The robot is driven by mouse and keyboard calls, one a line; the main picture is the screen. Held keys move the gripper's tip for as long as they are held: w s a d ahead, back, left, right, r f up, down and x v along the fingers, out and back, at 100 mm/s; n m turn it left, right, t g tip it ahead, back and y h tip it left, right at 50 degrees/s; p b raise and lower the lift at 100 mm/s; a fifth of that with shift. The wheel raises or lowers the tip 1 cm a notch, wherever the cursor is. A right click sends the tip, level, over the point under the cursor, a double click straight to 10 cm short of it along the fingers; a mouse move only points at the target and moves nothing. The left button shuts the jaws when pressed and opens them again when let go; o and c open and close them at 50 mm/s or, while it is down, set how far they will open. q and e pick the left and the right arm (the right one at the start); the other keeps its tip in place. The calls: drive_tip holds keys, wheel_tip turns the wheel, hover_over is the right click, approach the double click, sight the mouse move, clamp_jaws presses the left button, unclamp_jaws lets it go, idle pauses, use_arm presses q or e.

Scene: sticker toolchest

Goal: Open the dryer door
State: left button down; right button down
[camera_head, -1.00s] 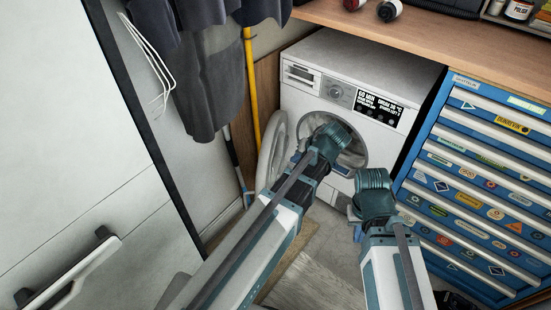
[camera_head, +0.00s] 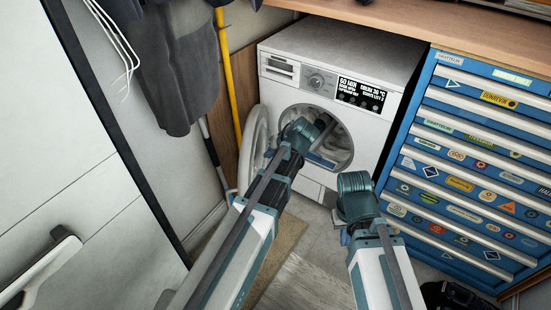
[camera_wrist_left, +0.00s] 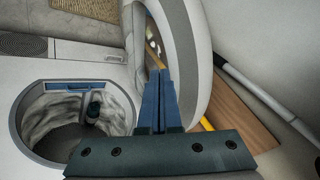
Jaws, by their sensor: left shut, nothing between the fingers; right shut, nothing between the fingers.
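The white dryer (camera_head: 341,55) stands at the back centre in the head view. Its round door (camera_head: 254,150) stands swung out to the left, and the drum opening (camera_head: 340,150) is exposed. My left arm reaches up in front of the opening and hides part of it. In the left wrist view, my left gripper (camera_wrist_left: 159,75) is shut and empty, in front of the inner side of the door ring (camera_wrist_left: 184,55); I cannot tell whether it touches. The drum opening (camera_wrist_left: 30,105) lies left of it there. My right gripper (camera_head: 344,236) is shut and low, in front of the dryer's right side.
A blue tool chest (camera_head: 470,170) stands close on the right under a wooden worktop (camera_head: 420,25). A yellow pole (camera_head: 228,75) and hanging dark clothes (camera_head: 175,70) are left of the dryer. A white cabinet (camera_head: 50,150) fills the left. Floor shows between the arms.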

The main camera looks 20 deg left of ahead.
use_arm(q)
drive_tip(key=shift+s+a+f, duration=0.1)
drive_tip(key=shift+a, duration=0.95)
drive_tip(key=shift+s+a+f, duration=0.1)
drive_tip(key=shift+a, duration=0.95)
use_arm(e)
drive_tip(key=shift+f, duration=0.15)
use_arm(q)
drive_tip(key=s+a+m, duration=0.1)
drive_tip(key=a, duration=0.9)
drive_tip(key=shift+s+a+t, duration=0.15)
drive_tip(key=shift+a+t, duration=0.1)
drive_tip(key=shift+t, duration=0.05)
drive_tip(key=shift+d, duration=0.1)
